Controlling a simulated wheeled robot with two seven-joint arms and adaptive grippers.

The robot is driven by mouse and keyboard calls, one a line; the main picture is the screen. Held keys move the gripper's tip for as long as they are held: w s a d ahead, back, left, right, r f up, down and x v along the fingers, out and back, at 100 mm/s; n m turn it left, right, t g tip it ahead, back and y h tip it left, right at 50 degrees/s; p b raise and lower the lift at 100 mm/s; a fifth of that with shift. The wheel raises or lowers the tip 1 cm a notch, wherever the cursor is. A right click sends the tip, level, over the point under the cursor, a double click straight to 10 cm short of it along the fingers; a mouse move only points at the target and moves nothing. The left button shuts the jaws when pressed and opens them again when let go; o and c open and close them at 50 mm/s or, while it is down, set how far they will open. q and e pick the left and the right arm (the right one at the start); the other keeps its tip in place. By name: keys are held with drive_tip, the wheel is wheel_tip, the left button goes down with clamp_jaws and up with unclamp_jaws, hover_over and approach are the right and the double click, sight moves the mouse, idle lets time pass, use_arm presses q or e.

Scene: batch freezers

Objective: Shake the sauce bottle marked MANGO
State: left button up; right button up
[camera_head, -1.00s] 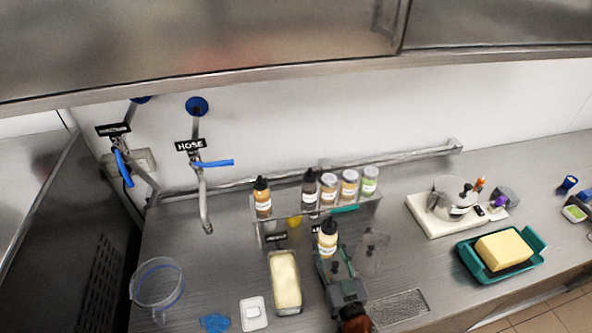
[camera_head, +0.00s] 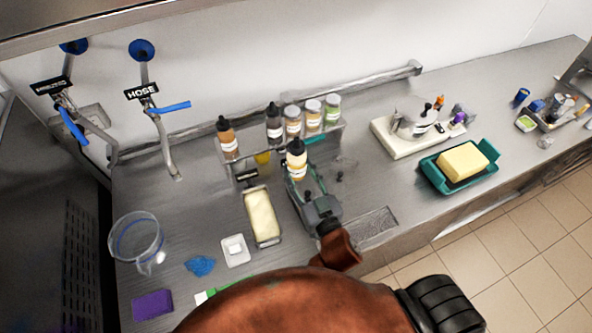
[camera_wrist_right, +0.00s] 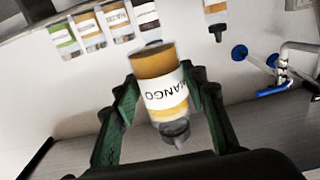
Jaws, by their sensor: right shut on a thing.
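The MANGO sauce bottle (camera_head: 297,160) has a yellow-orange body, a white label and a dark cap. My right gripper (camera_head: 303,180) is shut around it and holds it in front of the small rack. In the right wrist view the bottle (camera_wrist_right: 163,85) lies between the green-edged fingers (camera_wrist_right: 160,112), with the word MANGO readable and the cap toward the picture's bottom. That view looks upside down, with the jars inverted too, so the bottle is roughly upright, slightly tilted. My left gripper is not in view.
A metal rack (camera_head: 318,136) behind holds jars and two other bottles, one brown (camera_head: 228,138). A long tub (camera_head: 262,215) stands left of the gripper.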

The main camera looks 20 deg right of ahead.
sight(299, 179)
wheel_tip(299, 179, up, 3)
drive_tip(key=shift+w+r, duration=0.15)
wheel_tip(299, 179, down, 8)
drive_tip(key=shift+d+r, duration=0.15)
drive_tip(key=shift+r, duration=0.2)
wheel_tip(299, 179, up, 7)
drive_tip(key=shift+r, duration=0.2)
wheel_tip(299, 179, down, 8)
drive_tip(key=shift+r, duration=0.1)
drive_tip(key=shift+s+r, duration=0.2)
drive_tip(key=shift+w+f, duration=0.15)
drive_tip(key=shift+w, duration=0.15)
drive_tip(key=shift+s, duration=0.15)
